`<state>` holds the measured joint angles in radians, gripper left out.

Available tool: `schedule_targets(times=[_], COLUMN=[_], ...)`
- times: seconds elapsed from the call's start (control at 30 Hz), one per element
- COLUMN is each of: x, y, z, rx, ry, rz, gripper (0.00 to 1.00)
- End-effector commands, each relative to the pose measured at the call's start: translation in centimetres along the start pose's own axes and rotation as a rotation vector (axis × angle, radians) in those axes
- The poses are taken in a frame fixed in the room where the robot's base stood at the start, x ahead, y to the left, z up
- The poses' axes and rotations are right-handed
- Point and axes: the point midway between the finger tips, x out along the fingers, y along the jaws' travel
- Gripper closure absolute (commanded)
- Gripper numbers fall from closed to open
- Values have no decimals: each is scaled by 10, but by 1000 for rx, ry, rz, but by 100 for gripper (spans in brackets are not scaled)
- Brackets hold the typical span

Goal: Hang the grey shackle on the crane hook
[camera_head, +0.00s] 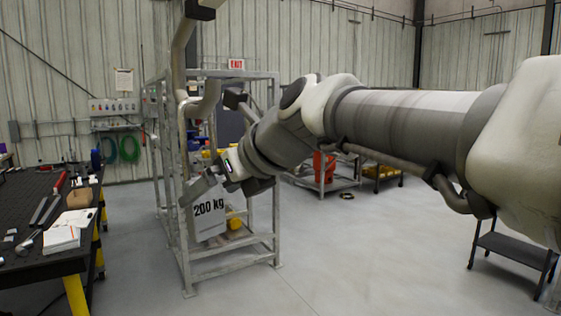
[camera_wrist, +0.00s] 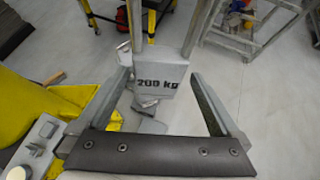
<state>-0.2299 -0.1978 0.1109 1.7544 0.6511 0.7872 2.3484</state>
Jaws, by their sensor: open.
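A grey block marked "200 kg" (camera_head: 209,216) hangs on the crane in the head view, inside or in front of a grey metal frame. It also shows in the wrist view (camera_wrist: 160,78), between and beyond my fingers. A pale metal piece (camera_wrist: 147,103) shows just below it; I cannot tell whether it is the crane hook, the grey shackle or both. My gripper (camera_head: 226,186) is beside the block's upper part in the head view. In the wrist view its two fingers (camera_wrist: 160,80) stand wide apart, with nothing visibly clamped. I cannot pick out the shackle for sure.
A dark workbench (camera_head: 48,264) with tools and papers stands at the left. The grey frame (camera_head: 187,256) surrounds the block area. A small dark step stand (camera_head: 513,250) is at the right. Yellow parts (camera_wrist: 35,105) lie close at the left in the wrist view. The middle floor is clear.

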Motion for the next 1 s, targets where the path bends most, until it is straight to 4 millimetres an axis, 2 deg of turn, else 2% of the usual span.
schedule_targets(times=[0.03, 0.2, 0.4, 0.5, 0.63, 0.77, 0.87, 1.0], x=[-15, -58, -101, -117, -128, -132, -130, -126], y=[-1, -1, -1, 0, 0, -2, -6, -14], z=[1, 1, 1, 1, 1, -6, -24, -63], rx=[-1, 0, -1, 0, -1, -42, -152, -414], ry=[-5, -6, -5, -4, -3, 9, 44, 129], rz=[-5, -6, -5, -3, -2, -11, -32, -65], gripper=[0, 0, 0, 0, 0, 0, 0, 0])
